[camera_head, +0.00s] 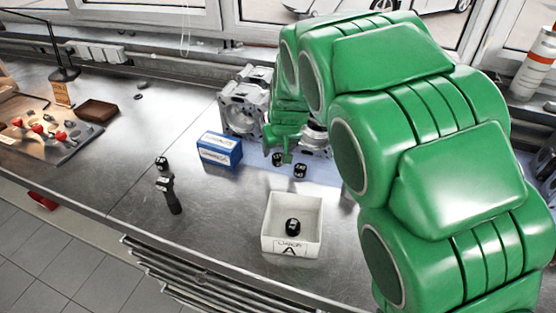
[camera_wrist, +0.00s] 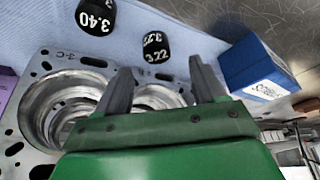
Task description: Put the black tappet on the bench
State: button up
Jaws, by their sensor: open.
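Several black tappets with white numbers are in view. One (camera_head: 278,159) stands on the blue mat just by my gripper (camera_head: 277,153), with a second (camera_head: 300,171) to its right. In the wrist view these appear as one marked 3.22 (camera_wrist: 155,47) and one marked 3.40 (camera_wrist: 96,16). Another black tappet (camera_head: 293,226) lies inside the white box, and a small black piece (camera_head: 161,163), likely a tappet, is on the bench (camera_head: 120,180) at left. My gripper's fingers (camera_wrist: 161,66) are apart and empty, with the 3.22 tappet beyond their tips.
A blue box (camera_head: 219,150) stands left of my gripper. The engine block (camera_head: 243,108) is behind it, its bores showing in the wrist view (camera_wrist: 38,92). The white box (camera_head: 267,238) marked A is near the front edge.

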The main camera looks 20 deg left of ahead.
aim_at(278, 155)
jog(key=shift+x, duration=2.5)
jog(key=shift+w+d, duration=0.15)
jog(key=c, duration=1.2)
jog(key=shift+r, duration=0.6)
jog(key=shift+c, duration=0.2)
notch_tip(278, 155, up, 2)
jog(key=shift+r, duration=0.2)
jog(key=s+d+r, duration=0.7)
jog(key=s+r, duration=0.2)
jog(key=s, duration=0.2)
jog(key=shift+s+d+r, duration=0.2)
jog(key=shift+s+d, duration=0.05)
jog(key=shift+s, duration=0.15)
